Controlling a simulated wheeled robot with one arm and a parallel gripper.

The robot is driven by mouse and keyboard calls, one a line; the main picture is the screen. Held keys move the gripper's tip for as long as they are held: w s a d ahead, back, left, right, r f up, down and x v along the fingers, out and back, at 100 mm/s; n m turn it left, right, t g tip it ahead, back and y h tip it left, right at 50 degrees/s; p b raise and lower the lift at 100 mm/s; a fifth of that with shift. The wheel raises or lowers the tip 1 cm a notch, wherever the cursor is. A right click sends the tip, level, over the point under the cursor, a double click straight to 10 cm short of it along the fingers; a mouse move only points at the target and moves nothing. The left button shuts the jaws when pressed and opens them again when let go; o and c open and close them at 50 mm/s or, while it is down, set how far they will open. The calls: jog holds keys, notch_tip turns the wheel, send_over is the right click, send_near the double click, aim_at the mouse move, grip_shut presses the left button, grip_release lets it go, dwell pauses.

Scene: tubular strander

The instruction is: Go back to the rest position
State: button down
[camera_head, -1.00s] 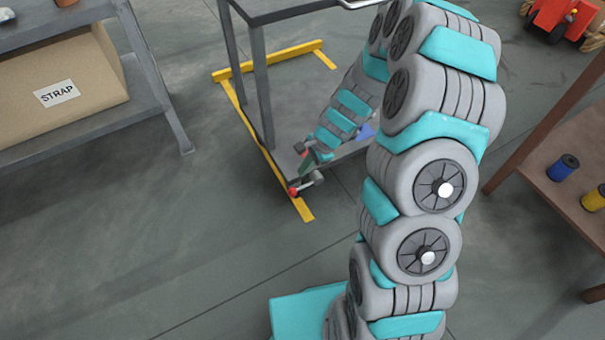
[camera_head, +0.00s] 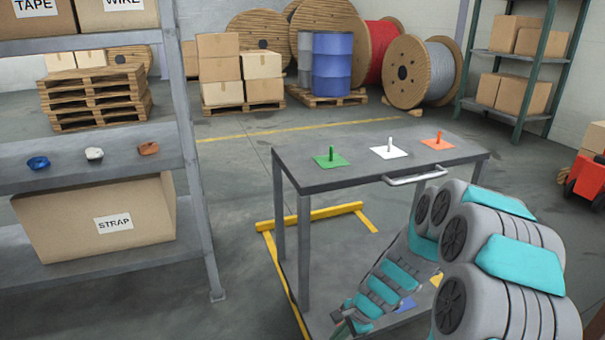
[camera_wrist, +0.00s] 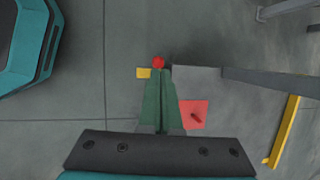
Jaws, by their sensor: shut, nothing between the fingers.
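My gripper (camera_wrist: 161,85) shows in the wrist view with its two green fingers together and nothing held between them. It hangs low, pointing down beside the lower shelf of the grey cart (camera_head: 330,175). In the head view my arm bends down at the lower right, and the fingertips are at or below the bottom edge. In the wrist view a red square with a red peg (camera_wrist: 194,115) lies just right of the fingers. A small red round thing (camera_wrist: 158,62) shows just past the fingertips; I cannot tell what it is part of.
The cart top holds green (camera_head: 331,160), white (camera_head: 388,151) and orange (camera_head: 438,143) squares with pegs. A grey shelf rack (camera_head: 187,150) stands left. A yellow floor frame (camera_head: 320,214) borders the cart. Open floor lies between rack and cart.

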jog(key=s+a+r+n+g, duration=0.1)
jog(key=s+a+r+n, duration=0.2)
jog(key=s+r+n, duration=0.65)
jog(key=s+d+r+n+g+h, duration=0.1)
jog(key=s+d+r+n+h, duration=0.1)
jog(key=s+r, duration=0.5)
jog(key=s+d+r+n+h, duration=0.2)
jog(key=s+d+r, duration=0.3)
jog(key=s, duration=0.9)
jog(key=shift+r+n+g, duration=0.35)
jog(key=shift+r+g, duration=0.05)
jog(key=shift+r, duration=0.45)
jog(key=shift+d, duration=0.2)
